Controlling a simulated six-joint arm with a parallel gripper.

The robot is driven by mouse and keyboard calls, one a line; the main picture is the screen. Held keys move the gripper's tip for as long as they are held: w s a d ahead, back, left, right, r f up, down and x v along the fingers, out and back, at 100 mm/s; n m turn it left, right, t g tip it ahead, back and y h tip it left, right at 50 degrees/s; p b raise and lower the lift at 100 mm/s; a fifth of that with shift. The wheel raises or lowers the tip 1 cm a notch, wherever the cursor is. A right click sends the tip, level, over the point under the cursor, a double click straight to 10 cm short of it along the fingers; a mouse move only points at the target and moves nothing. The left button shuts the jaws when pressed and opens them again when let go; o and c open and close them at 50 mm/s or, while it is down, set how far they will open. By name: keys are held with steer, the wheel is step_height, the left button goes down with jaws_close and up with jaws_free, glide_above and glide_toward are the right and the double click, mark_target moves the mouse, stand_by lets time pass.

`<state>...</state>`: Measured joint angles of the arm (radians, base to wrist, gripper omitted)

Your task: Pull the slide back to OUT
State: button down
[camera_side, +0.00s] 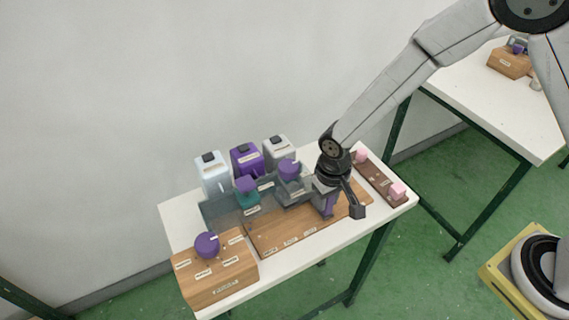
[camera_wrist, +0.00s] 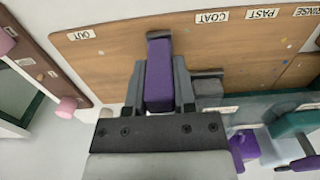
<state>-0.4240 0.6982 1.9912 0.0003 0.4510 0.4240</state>
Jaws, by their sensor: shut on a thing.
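A purple slide handle (camera_wrist: 158,75) sits between the two fingers of my gripper (camera_wrist: 159,92) in the wrist view, and the gripper is shut on it. The handle stands over the wooden board between the OUT label (camera_wrist: 86,35) and the COAT label (camera_wrist: 212,17).
Behind the board stand white, purple and grey containers (camera_side: 246,161). A wooden box with a purple knob (camera_side: 207,245) is at the left. A brown strip with pink pegs (camera_side: 378,180) lies close by on the right. PAST (camera_wrist: 262,14) and RINSE labels lie beyond COAT.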

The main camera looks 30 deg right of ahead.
steer(key=d, duration=0.9)
steer(key=shift+c, duration=2.2)
jaws_free()
steer(key=shift+r, duration=0.1)
steer(key=shift+r, duration=0.8)
step_height(320, 180, up, 6)
